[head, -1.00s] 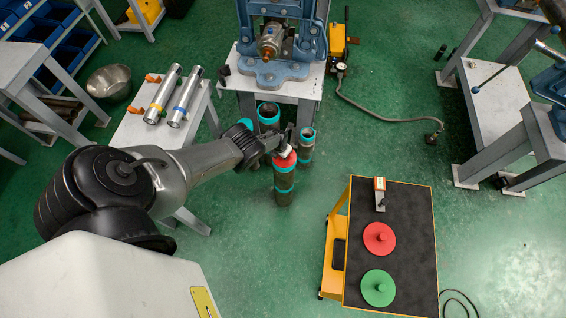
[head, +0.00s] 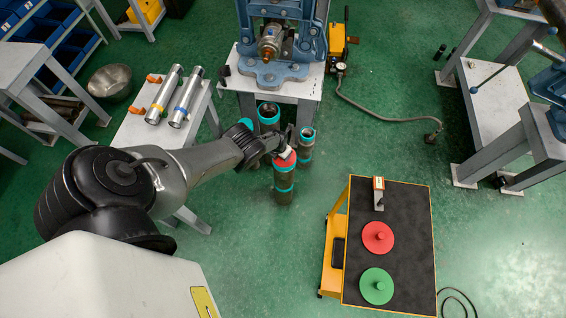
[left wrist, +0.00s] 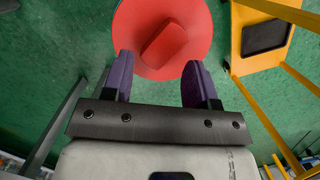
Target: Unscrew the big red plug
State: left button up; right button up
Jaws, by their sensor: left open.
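The big red plug (head: 285,163) sits on top of an upright dark pipe with teal bands (head: 284,187) on the floor, in the middle of the head view. In the left wrist view the plug (left wrist: 190,28) is a round red disc with a raised block-shaped grip (left wrist: 163,43). My left gripper (left wrist: 160,80) is open, its two purple-padded fingers apart on either side of the near part of the disc. In the head view my left gripper (head: 283,150) is right at the plug and partly covers it. I cannot tell whether the fingers touch it. My right gripper is not in view.
More upright teal-banded pipes (head: 307,136) stand close behind. A yellow cart (head: 413,278) at right holds a red disc (head: 378,237), a green disc (head: 376,286) and a small tool (head: 379,197). A press table (head: 295,88) stands behind, and a bench with two silver cylinders (head: 164,95) at left.

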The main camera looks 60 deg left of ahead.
pick_arm(q)
jog(key=shift+r, duration=0.55)
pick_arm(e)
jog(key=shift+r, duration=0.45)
